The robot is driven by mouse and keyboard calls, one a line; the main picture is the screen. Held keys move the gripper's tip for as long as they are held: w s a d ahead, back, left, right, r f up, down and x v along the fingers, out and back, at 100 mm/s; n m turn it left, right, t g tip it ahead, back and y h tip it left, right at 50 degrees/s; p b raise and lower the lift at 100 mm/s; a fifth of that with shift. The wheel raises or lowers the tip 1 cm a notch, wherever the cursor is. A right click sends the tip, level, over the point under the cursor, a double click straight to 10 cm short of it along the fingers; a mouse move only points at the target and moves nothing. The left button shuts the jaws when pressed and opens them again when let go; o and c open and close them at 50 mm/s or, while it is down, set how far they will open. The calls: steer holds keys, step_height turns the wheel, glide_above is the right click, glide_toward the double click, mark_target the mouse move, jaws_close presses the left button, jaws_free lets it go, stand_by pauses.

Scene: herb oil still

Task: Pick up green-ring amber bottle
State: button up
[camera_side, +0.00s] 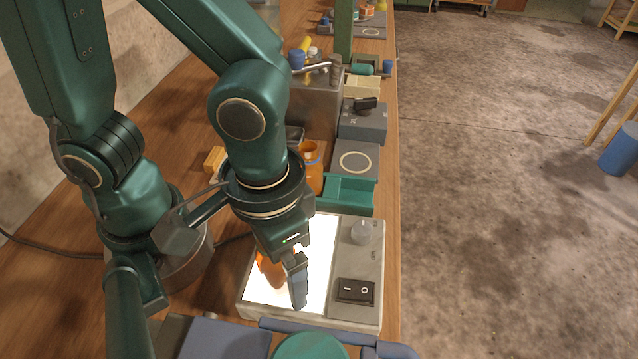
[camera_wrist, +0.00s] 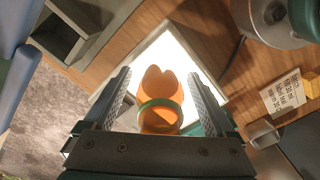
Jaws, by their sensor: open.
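The amber bottle with the green ring (camera_wrist: 160,100) stands over the lit white panel and shows between my two fingers in the wrist view. In the side view the amber bottle (camera_side: 268,270) is partly hidden behind my gripper (camera_side: 289,277). My gripper (camera_wrist: 160,82) is open, with one finger on each side of the bottle. Gaps show between the fingers and the bottle in the wrist view. The bottle's lower part is hard to make out against the bright panel.
The light box (camera_side: 347,318) has a black switch (camera_side: 356,291) and a clear knob (camera_side: 362,232) on its right. Behind it are a green tray (camera_side: 347,192) and another amber bottle with a blue ring (camera_side: 311,165). A printed card (camera_wrist: 284,94) lies at right in the wrist view.

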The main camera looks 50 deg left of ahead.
steer(key=shift+f, duration=0.15)
jaws_close()
steer(key=shift+r, duration=0.2)
